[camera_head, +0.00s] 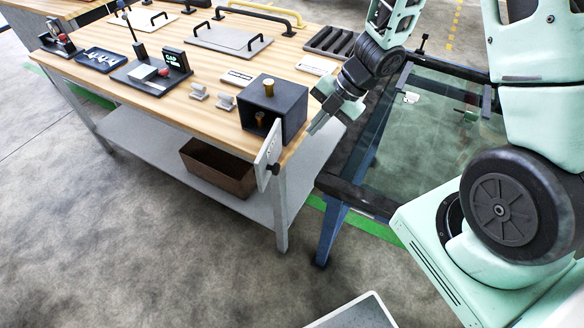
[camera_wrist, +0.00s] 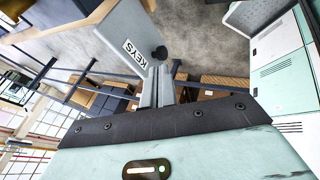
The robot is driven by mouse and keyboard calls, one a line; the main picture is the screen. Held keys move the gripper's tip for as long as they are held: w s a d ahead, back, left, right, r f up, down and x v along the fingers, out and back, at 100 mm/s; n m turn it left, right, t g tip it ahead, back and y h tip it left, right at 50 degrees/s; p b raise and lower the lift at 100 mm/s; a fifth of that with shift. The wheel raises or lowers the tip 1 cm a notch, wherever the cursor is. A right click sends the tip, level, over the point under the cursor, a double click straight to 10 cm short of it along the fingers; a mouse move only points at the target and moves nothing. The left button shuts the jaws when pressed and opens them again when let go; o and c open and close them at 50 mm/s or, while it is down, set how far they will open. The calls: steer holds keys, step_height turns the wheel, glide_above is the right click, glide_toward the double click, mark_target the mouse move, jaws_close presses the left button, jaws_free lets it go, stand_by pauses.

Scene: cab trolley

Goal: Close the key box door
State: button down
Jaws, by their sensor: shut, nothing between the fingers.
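The key box (camera_head: 274,106) is a dark box at the front right corner of the wooden table. Its grey door (camera_head: 268,154) stands open, swung out past the table's front edge, with a dark round knob on it. A brass-coloured piece shows inside the box opening. In the wrist view the door (camera_wrist: 128,38) carries a KEYS label, and its black knob (camera_wrist: 159,53) is just beyond my fingertips. My gripper (camera_head: 314,130) is shut and empty, to the right of the box and door. It also shows in the wrist view (camera_wrist: 160,70). I cannot tell whether it touches the door.
The wooden table (camera_head: 190,113) holds trays, handled plates and small fixtures left of and behind the box. A brown bin (camera_head: 218,167) sits on the lower shelf. A glass-topped frame (camera_head: 425,130) stands to the right.

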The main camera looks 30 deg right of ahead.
mark_target(265, 165)
steer(key=a+f+n+g+p, duration=0.1)
steer(key=a+f, duration=0.6)
steer(key=f, duration=0.3)
steer(key=shift+s+n+y, duration=0.2)
steer(key=shift+n+y, duration=0.2)
steer(key=shift+a, duration=0.2)
